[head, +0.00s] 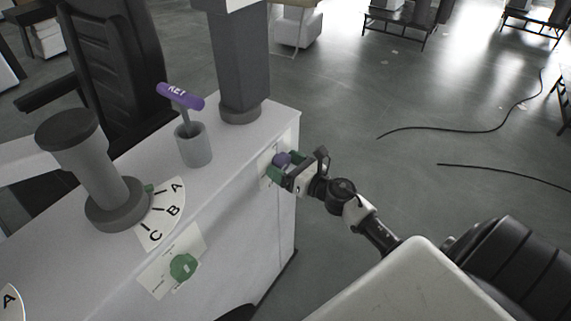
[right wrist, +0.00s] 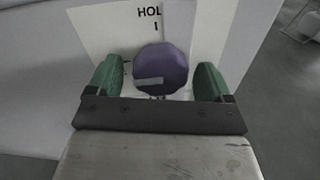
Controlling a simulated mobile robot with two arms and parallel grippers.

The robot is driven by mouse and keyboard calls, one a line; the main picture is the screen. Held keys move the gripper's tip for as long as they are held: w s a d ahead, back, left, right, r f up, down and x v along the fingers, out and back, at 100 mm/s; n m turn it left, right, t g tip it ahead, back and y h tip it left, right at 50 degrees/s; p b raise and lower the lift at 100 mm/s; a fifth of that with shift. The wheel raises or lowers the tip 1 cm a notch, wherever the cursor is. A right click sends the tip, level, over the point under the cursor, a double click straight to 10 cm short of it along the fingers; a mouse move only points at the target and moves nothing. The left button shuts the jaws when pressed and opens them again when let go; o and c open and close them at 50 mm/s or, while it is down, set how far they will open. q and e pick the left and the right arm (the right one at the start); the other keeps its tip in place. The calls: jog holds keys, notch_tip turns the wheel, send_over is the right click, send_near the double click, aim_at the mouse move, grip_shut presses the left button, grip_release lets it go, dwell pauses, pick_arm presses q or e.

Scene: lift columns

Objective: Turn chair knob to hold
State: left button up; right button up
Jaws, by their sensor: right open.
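My right gripper (head: 283,163) is open at the knob. Its green fingertips (right wrist: 158,82) stand one on each side of the knob, with gaps visible. My left gripper is not in view.
The white cabinet (head: 231,186) carries a purple "KEY" handle (head: 180,96) in a grey cup, a dark column (head: 243,65) and a grey lever post beside an A-B-C dial. A green knob (head: 184,266) is on the front. Cables (head: 450,129) lie on open floor to the right.

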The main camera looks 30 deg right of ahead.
jog(key=c, duration=0.9)
